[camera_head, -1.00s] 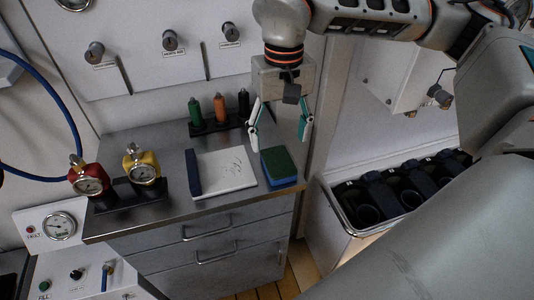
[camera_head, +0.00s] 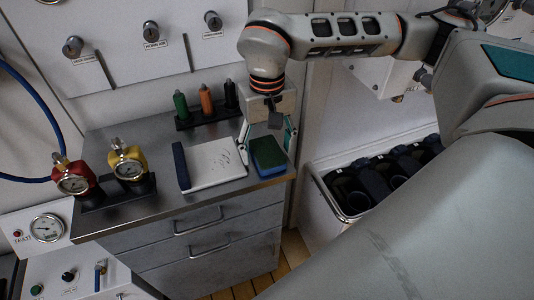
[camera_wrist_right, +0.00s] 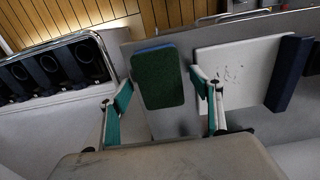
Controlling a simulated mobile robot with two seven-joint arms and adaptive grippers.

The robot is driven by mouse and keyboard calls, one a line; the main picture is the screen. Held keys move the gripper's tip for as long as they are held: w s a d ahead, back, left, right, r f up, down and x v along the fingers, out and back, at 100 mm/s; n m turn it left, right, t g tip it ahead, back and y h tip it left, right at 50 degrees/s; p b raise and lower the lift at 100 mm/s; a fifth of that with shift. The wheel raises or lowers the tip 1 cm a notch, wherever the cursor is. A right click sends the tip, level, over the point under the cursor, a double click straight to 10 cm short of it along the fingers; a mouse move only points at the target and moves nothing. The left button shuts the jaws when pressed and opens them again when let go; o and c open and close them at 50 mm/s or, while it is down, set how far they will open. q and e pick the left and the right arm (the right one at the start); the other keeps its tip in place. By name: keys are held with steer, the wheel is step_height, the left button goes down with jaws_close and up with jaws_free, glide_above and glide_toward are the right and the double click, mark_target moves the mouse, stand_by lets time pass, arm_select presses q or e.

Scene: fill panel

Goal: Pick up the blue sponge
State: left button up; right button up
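The blue sponge (camera_head: 268,157) has a dark green top and blue sides. It lies on the grey metal counter near the right front edge. In the right wrist view the sponge (camera_wrist_right: 158,80) shows between and beyond the two fingertips. My right gripper (camera_head: 266,140) is open, with one finger to each side of the sponge; it also shows in the right wrist view (camera_wrist_right: 160,88). The fingers look apart from the sponge, and I cannot tell its exact height above it. My left gripper is not in view.
A whiteboard (camera_head: 215,163) with a dark blue edge strip lies left of the sponge. Green, orange and black bottles (camera_head: 206,101) stand behind. Red and yellow gauge valves (camera_head: 127,165) stand at the left. A bin (camera_head: 325,193) of dark containers is right of the counter.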

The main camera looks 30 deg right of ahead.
mark_target(267, 150)
steer(key=c, duration=0.6)
steer(key=shift+c, duration=0.2)
step_height(267, 150, up, 20)
steer(key=p, duration=0.2)
steer(key=shift+c, duration=1.4)
